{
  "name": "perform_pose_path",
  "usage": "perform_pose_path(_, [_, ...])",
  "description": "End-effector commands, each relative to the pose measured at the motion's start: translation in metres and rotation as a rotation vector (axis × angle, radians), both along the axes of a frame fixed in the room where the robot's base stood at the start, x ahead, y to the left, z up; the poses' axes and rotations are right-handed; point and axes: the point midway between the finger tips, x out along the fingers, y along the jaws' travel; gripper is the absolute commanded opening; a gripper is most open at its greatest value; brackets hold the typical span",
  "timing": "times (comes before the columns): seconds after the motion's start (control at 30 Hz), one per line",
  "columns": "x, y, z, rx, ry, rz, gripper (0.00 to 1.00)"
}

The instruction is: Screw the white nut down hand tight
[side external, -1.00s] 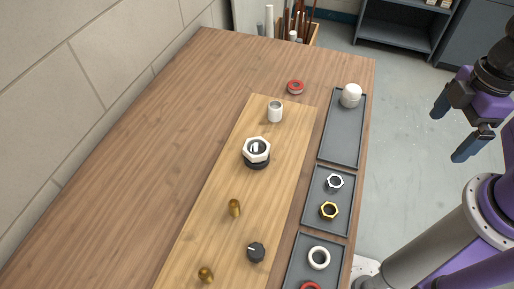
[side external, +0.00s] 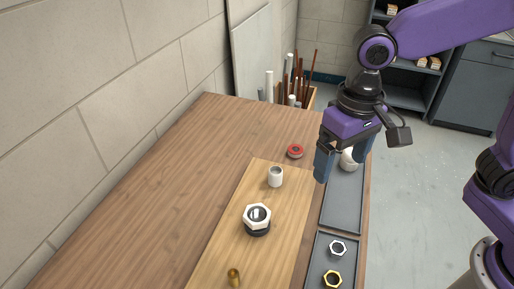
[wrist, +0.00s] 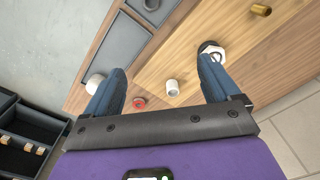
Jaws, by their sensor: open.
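The white hex nut (side external: 257,213) sits on a black fitting (side external: 257,230) on the light wooden board (side external: 225,250). I cannot tell how far down its thread it is. In the wrist view the nut (wrist: 213,53) shows just beyond the right fingertip, partly hidden. My gripper (side external: 342,168) is open and empty, pointing down above the far right part of the table, behind and to the right of the nut. In the wrist view my gripper (wrist: 162,72) has its fingers wide apart and nothing between the tips.
A white cylinder (side external: 275,177) stands on the board behind the nut. A red ring (side external: 295,152) lies on the table. A white round part (side external: 348,161) is partly hidden by my gripper. Grey trays (side external: 342,212) line the right edge. The table's left side is clear.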

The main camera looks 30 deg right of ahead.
Motion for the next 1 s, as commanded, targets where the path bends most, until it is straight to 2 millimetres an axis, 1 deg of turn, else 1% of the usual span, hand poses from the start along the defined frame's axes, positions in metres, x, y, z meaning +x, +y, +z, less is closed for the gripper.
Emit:
perform_pose_path(0.03, [0.010,0.016,0.001,0.000,0.001,-0.073,0.89])
perform_pose_path(0.3, [0.053,0.084,0.007,-0.005,0.008,-0.507,0.89])
perform_pose_path(0.4, [0.064,0.103,0.007,-0.007,0.009,-0.645,0.89])
perform_pose_path(0.5, [0.072,0.117,0.008,-0.007,0.011,-0.750,0.89])
perform_pose_path(0.63, [0.077,0.126,0.008,-0.008,0.011,-0.828,0.89])
perform_pose_path(0.77, [0.079,0.128,0.004,-0.009,0.012,-0.852,0.89])
perform_pose_path(0.87, [0.079,0.127,-0.005,-0.012,0.012,-0.851,0.89])
perform_pose_path(1.0, [0.078,0.126,-0.026,-0.013,0.013,-0.850,0.89])
